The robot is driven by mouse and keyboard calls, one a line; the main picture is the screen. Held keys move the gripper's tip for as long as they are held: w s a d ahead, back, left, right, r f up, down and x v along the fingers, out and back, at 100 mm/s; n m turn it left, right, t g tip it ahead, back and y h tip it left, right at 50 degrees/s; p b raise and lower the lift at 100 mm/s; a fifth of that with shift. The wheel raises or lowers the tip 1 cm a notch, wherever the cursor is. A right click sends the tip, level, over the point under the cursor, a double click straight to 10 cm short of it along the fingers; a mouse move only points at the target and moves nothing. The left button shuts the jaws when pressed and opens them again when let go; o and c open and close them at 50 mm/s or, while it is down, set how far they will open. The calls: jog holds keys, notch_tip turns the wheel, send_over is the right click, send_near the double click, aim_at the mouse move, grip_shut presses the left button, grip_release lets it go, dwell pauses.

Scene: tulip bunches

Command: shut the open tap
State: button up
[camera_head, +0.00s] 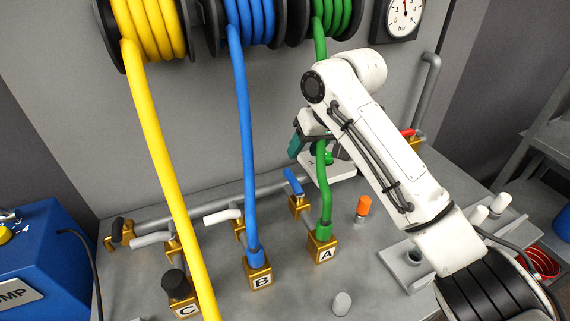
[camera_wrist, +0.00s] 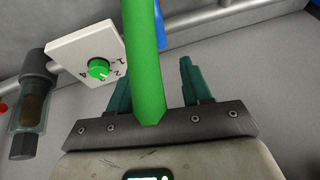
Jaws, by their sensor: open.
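A row of brass taps stands along the grey pipe (camera_head: 265,188). The tap with the blue lever (camera_head: 292,182) is behind socket A (camera_head: 322,247); its lever lies roughly in line with its outlet pipe. My gripper (camera_head: 298,143) is open above and behind the blue lever, close to the green hose (camera_head: 325,190). In the wrist view the hose crosses the gap of my gripper (camera_wrist: 156,68); I cannot tell whether it touches. No tap lever is clear there.
The blue hose (camera_head: 246,150) and yellow hose (camera_head: 158,140) hang to the left. A white plate with a green dial (camera_wrist: 99,69) is near my gripper. An orange-capped peg (camera_head: 363,207) stands right of socket A. A red lever (camera_head: 407,132) is at the back right.

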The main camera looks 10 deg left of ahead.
aim_at(290, 171)
jog(key=x, duration=0.9)
jog(key=shift+a+f, duration=0.15)
jog(key=shift+f, duration=0.1)
jog(key=shift+c, duration=0.3)
grip_shut()
